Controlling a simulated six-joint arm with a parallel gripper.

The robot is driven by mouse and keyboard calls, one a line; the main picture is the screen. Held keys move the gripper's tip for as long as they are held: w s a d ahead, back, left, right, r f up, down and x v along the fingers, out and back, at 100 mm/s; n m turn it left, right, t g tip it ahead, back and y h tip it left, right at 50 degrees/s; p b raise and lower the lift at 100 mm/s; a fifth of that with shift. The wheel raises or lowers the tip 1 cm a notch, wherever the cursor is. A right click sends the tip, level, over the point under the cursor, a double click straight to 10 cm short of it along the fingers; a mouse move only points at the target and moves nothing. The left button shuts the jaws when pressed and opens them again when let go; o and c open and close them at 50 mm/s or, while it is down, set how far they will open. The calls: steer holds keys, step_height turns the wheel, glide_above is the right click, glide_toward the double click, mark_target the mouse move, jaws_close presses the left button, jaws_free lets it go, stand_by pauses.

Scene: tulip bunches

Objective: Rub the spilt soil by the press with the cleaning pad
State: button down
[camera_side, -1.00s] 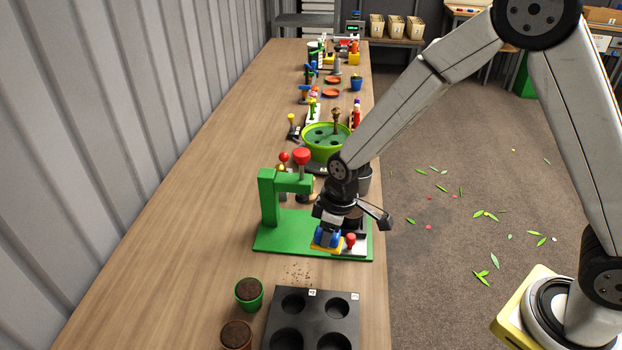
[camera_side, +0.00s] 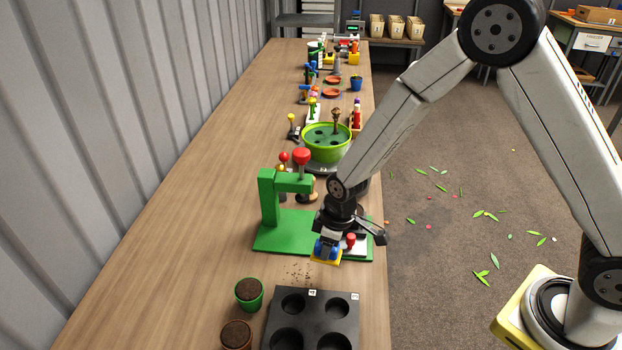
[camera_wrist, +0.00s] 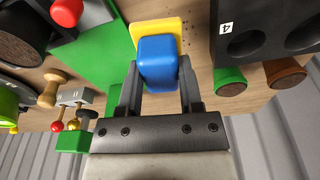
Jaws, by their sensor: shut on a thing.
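My gripper (camera_side: 327,240) is shut on the cleaning pad, which has a blue grip (camera_wrist: 158,62) and a yellow base (camera_side: 325,258). The pad hangs over the front edge of the green press (camera_side: 285,232); I cannot tell how high it is above the table. The spilt soil (camera_side: 297,274) is a scatter of small dark crumbs on the wooden table, a little left of and in front of the pad. In the wrist view some crumbs (camera_wrist: 189,43) show just right of the pad's yellow base (camera_wrist: 170,28).
A black tray with round wells (camera_side: 312,322) lies in front of the soil. A green pot (camera_side: 249,293) and a brown pot (camera_side: 236,335) stand left of the tray. A green bowl (camera_side: 326,150) is behind the press. The table's left side is clear.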

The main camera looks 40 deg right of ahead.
steer(key=shift+r, duration=0.55)
steer(key=shift+f, duration=0.15)
